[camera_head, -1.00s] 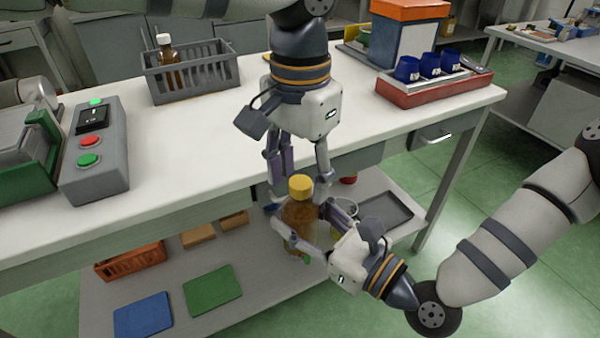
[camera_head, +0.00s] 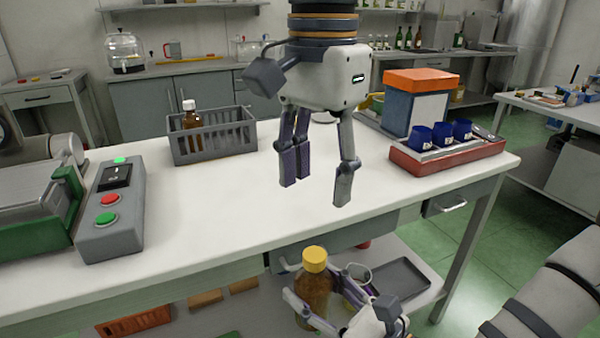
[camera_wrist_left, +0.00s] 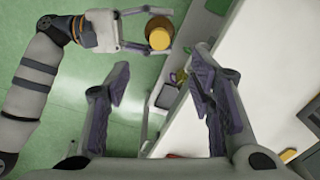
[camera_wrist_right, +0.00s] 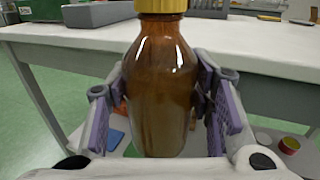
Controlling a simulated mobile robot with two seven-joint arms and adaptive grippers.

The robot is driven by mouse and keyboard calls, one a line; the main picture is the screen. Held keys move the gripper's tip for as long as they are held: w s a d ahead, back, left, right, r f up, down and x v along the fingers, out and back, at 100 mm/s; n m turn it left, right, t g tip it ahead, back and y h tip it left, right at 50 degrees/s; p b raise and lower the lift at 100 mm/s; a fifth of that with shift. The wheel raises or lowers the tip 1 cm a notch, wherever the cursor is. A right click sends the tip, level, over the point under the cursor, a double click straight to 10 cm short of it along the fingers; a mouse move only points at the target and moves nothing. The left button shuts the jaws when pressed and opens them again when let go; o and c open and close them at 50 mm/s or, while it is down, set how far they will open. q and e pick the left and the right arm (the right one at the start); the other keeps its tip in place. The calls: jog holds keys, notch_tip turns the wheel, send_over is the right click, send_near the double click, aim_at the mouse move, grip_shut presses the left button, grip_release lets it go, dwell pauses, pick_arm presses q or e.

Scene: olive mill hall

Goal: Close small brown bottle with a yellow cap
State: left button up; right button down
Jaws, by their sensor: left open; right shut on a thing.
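The small brown bottle (camera_head: 313,291) with a yellow cap (camera_head: 315,259) is upright in my right gripper (camera_head: 318,312), in front of the table's front edge. In the right wrist view the brown bottle (camera_wrist_right: 162,90) stands between the shut fingers, with the yellow cap (camera_wrist_right: 161,5) on its top, cut off by the frame edge. Whether the cap is tight I cannot tell. My left gripper (camera_head: 318,190) is open and empty, above the table and higher than the bottle. The left wrist view shows the yellow cap (camera_wrist_left: 159,38) from above, away from the left fingers.
A grey basket (camera_head: 215,140) with a white-capped brown bottle (camera_head: 190,118) stands at the table's back left. A control box (camera_head: 112,215) is at the left, a red tray (camera_head: 450,158) with blue cups at the right. The table's middle (camera_head: 225,215) is clear.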

jog(key=shift+r, duration=0.1)
pick_arm(q)
jog(key=w+a+f+n+t, duration=0.1)
jog(key=a+f+n, duration=0.35)
jog(key=f, duration=0.35)
jog(key=w+a+f+n, duration=0.2)
jog(key=a+f+n, duration=0.2)
jog(key=f+n, duration=0.25)
jog(key=s+a+f+g+h, duration=0.1)
jog(key=s+f, duration=0.2)
jog(key=f, duration=0.2)
jog(key=s+a+f+h, duration=0.1)
jog(key=s+f, duration=0.2)
jog(key=f, duration=0.3)
jog(key=s+a+f+g+h, duration=0.1)
jog(key=s+a+f, duration=0.2)
jog(key=s+f, duration=0.4)
jog(key=s+a+f+g, duration=0.1)
jog(key=s+a+f, duration=0.1)
jog(key=s+f, duration=0.5)
jog(key=s+a+f+m+y, duration=0.1)
jog(key=s+a+f+y, duration=0.2)
jog(key=s+a, duration=0.8)
jog(key=shift+s+a+f+t, duration=0.25)
jog(key=shift+a+f+t, duration=0.05)
jog(key=shift+a, duration=0.05)
